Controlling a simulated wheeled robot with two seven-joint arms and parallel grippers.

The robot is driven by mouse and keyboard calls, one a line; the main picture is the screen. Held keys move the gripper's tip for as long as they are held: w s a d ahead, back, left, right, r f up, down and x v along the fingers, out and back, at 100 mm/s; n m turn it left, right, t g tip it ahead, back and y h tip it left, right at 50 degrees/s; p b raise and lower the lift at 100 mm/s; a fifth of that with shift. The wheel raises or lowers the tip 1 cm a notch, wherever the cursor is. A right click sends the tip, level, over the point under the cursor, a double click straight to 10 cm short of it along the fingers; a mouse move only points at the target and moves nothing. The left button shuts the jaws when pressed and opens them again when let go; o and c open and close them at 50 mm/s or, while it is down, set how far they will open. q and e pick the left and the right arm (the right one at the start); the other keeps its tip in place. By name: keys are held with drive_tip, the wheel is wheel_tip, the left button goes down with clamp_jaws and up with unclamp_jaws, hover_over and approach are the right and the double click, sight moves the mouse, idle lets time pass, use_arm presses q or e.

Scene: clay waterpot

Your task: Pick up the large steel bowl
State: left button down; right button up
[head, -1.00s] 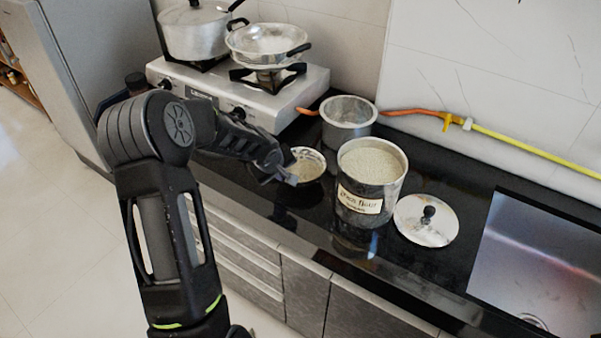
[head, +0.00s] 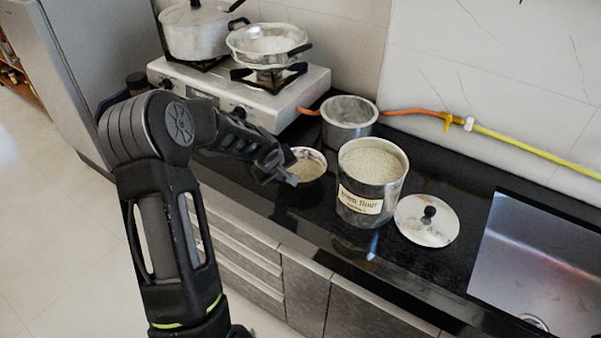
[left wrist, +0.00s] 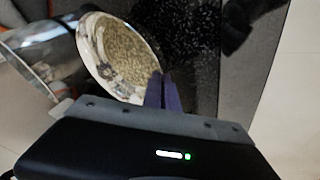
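A shallow, shiny steel bowl (head: 309,160) holding pale grain or flour is over the black counter, left of the labelled steel canister. It also shows in the left wrist view (left wrist: 122,52). My left gripper (head: 291,179) is at its near left rim. In the left wrist view, the gripper's two dark fingers (left wrist: 164,90) are close together at the bowl's rim and look shut on it, though the contact is partly hidden. A deeper, empty steel vessel (head: 349,117) stands behind, near the stove. My right gripper is not in view.
The canister (head: 370,180) stands close to the bowl's right, with a lid (head: 427,220) beside it. A stove (head: 240,95) with a pot (head: 194,32) and a pan (head: 268,44) is behind. A sink (head: 545,265) is at the right.

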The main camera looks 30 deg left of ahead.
use_arm(q)
wheel_tip(320, 180, up, 10)
drive_tip(key=shift+r, duration=0.1)
idle(0.5)
idle(0.7)
